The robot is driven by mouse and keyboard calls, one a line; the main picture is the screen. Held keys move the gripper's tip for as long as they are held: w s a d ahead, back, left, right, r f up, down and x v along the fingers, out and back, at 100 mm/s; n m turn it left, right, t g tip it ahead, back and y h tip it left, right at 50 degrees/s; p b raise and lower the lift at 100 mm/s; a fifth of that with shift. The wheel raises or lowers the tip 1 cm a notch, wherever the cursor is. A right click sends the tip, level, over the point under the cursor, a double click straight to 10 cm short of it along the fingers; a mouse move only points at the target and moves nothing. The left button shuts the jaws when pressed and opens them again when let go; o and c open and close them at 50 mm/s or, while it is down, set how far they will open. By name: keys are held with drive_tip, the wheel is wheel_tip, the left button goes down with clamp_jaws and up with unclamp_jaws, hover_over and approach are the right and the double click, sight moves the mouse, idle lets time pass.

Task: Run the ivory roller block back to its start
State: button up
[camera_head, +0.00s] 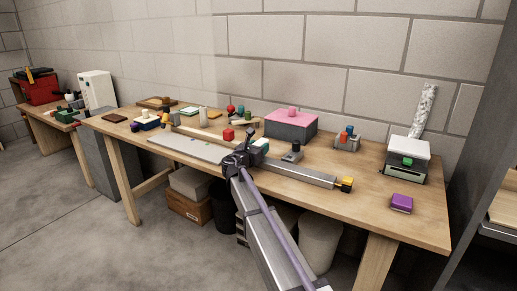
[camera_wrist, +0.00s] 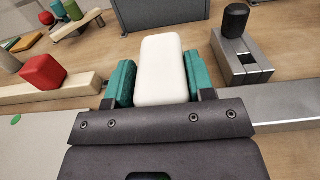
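The ivory roller block (camera_wrist: 160,70) is a pale, rounded block in the middle of the wrist view. The teal fingers of my gripper (camera_wrist: 158,84) flank it on both sides and appear to touch it. In the head view my gripper (camera_head: 257,149) is at the middle of a long rail, and the block is mostly hidden there. The rail has a grey metal stretch (camera_head: 300,172) to the right and a pale wooden stretch (camera_head: 203,138) to the left. A yellow and black piece (camera_head: 346,184) sits at the rail's right end.
A red cube (camera_wrist: 42,73) stands close left of my gripper. A grey slotted block with a black knob (camera_wrist: 236,45) stands close right. Behind is a grey box with a pink top (camera_head: 290,122). A purple block (camera_head: 402,203) lies at the front right, with bare tabletop around it.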

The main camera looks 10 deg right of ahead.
drive_tip(key=o, duration=0.4)
drive_tip(key=shift+a, duration=0.15)
drive_tip(key=v, duration=1)
drive_tip(key=shift+s+a, duration=0.2)
drive_tip(key=shift+s, duration=0.15)
